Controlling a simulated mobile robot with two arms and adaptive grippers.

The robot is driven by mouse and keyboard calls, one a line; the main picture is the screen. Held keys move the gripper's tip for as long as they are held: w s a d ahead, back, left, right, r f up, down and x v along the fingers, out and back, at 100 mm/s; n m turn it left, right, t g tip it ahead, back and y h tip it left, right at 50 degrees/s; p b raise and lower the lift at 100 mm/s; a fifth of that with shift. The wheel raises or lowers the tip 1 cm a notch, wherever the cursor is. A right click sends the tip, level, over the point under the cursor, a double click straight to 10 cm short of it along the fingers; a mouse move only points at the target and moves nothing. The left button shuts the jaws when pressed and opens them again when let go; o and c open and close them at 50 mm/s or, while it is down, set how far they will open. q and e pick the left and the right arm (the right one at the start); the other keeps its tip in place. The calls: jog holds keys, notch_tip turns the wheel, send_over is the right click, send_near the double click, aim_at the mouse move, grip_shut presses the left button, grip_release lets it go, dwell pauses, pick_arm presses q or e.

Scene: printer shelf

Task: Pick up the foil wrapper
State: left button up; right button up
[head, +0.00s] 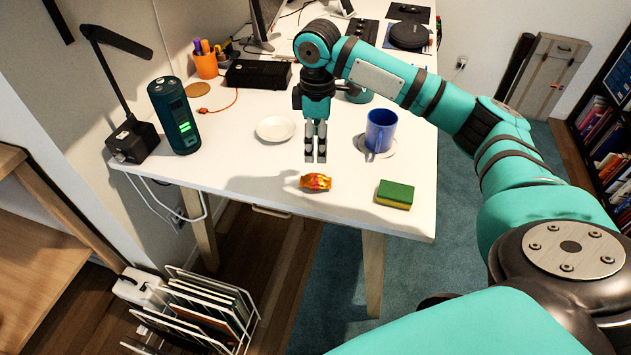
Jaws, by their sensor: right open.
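The foil wrapper (315,181) is a small crumpled orange, red and yellow piece. It lies on the white table (240,172) near its front edge. My right gripper (316,158) points down with its fingers close together but open and empty. It appears above the table, just behind the wrapper and apart from it. My left gripper is not in the head view.
A green and yellow sponge (396,194) lies right of the wrapper. A blue mug (381,130) on a saucer (362,147) stands right of my gripper, and a white plate (276,129) lies to its left. A dark cylindrical device (174,115) and a lamp (132,140) stand at the left.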

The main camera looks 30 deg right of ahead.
aim_at(316, 177)
notch_tip(316, 177, down, 12)
jog(key=shift+a+f, duration=0.1)
jog(key=shift+f, duration=0.1)
dwell(0.4)
jog(key=shift+c, duration=0.4)
jog(key=c, duration=0.8)
